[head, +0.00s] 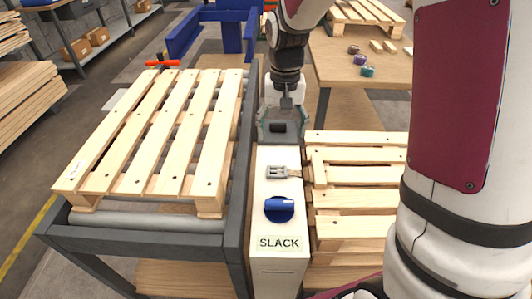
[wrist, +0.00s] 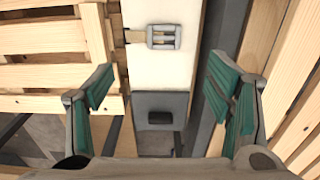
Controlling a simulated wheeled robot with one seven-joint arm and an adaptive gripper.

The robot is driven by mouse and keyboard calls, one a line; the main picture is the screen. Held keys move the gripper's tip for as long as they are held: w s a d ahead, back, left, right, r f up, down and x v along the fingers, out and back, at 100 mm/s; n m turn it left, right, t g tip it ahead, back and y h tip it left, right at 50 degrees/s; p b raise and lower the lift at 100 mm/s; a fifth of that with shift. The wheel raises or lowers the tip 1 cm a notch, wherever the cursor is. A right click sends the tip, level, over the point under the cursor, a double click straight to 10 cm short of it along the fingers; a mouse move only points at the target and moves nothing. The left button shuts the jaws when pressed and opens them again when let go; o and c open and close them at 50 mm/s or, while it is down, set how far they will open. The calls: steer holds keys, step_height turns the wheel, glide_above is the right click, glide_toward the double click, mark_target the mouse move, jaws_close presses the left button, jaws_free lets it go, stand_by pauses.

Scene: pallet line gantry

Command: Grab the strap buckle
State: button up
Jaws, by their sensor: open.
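The strap buckle (head: 277,172) is a small grey metal piece lying on the white top of a narrow box, with a short tan strap end toward the right-hand pallets. In the wrist view the buckle (wrist: 163,37) is at top centre, with the strap on its left. My gripper (head: 284,132) is just beyond the buckle, over the box's far end, pointing down. In the wrist view its green-padded fingers (wrist: 160,88) are wide apart with nothing between them. The buckle is apart from both fingers.
The box (head: 276,225) carries a blue knob (head: 279,208) and a SLACK label (head: 279,243). A dark plate with a black block (wrist: 160,117) is at its far end. A wooden pallet (head: 150,140) lies left on rollers; stacked pallets (head: 355,200) stand close on the right.

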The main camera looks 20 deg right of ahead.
mark_target(277, 170)
steer(key=f+b, duration=0.1)
steer(key=f, duration=0.4)
steer(key=f+b, duration=0.1)
steer(key=f, duration=0.3)
steer(key=f+b, duration=0.1)
steer(key=f, duration=0.4)
steer(key=shift+w+a+f, duration=0.3)
steer(key=shift+w+f, duration=0.05)
steer(key=shift+c, duration=0.3)
steer(key=c, duration=1.2)
